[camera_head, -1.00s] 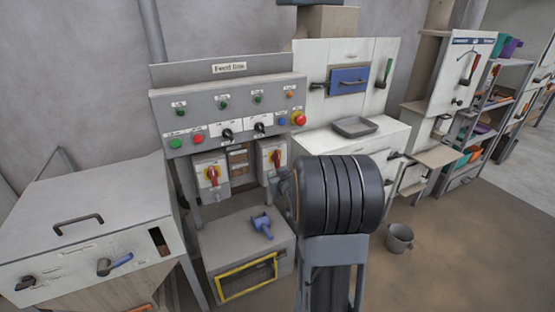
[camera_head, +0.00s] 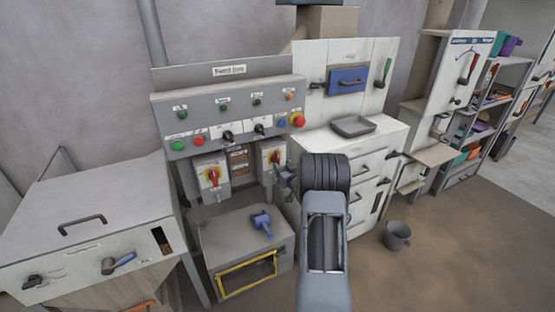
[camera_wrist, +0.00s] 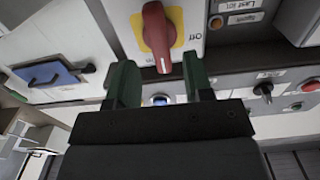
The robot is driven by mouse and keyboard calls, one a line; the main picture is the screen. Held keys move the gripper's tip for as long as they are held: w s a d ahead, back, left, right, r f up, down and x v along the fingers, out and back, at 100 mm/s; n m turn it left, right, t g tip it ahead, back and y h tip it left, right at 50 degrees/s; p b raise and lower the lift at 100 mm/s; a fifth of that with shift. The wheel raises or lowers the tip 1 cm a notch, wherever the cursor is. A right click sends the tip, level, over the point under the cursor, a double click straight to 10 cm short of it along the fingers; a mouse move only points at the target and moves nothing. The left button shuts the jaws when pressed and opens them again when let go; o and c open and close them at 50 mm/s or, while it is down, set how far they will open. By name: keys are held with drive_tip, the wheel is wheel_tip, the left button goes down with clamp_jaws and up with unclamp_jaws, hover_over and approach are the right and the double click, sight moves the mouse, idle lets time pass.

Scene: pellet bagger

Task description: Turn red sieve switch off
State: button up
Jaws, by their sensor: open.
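The red sieve switch (camera_head: 276,157) is the right one of two red rotary handles on yellow plates below the control panel. In the wrist view its red handle (camera_wrist: 157,30) is near the top centre, with the word "Off" beside it on the white box. My gripper (camera_wrist: 160,66) is open, its two green fingers to either side of the handle's lower end in that picture. I cannot tell whether they touch it. In the head view my gripper (camera_head: 285,180) is just below and right of the switch, partly hidden by my arm.
The other red switch (camera_head: 213,176) is to the left. The control panel (camera_head: 215,101) above carries several buttons and knobs, with a red emergency button (camera_head: 298,119) at its right end. A grey box with a blue object (camera_head: 261,223) stands below. A drawer cabinet (camera_head: 375,165) is at the right.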

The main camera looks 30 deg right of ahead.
sight(278, 161)
drive_tip(key=shift+w+d+p, duration=0.15)
drive_tip(key=shift+w+p, duration=0.1)
drive_tip(key=shift+w, duration=0.9)
drive_tip(key=shift+w+d+p, duration=0.15)
drive_tip(key=shift+w+p, duration=0.05)
drive_tip(key=shift+w, duration=0.95)
drive_tip(key=shift+c, duration=0.5)
drive_tip(key=c, duration=0.4)
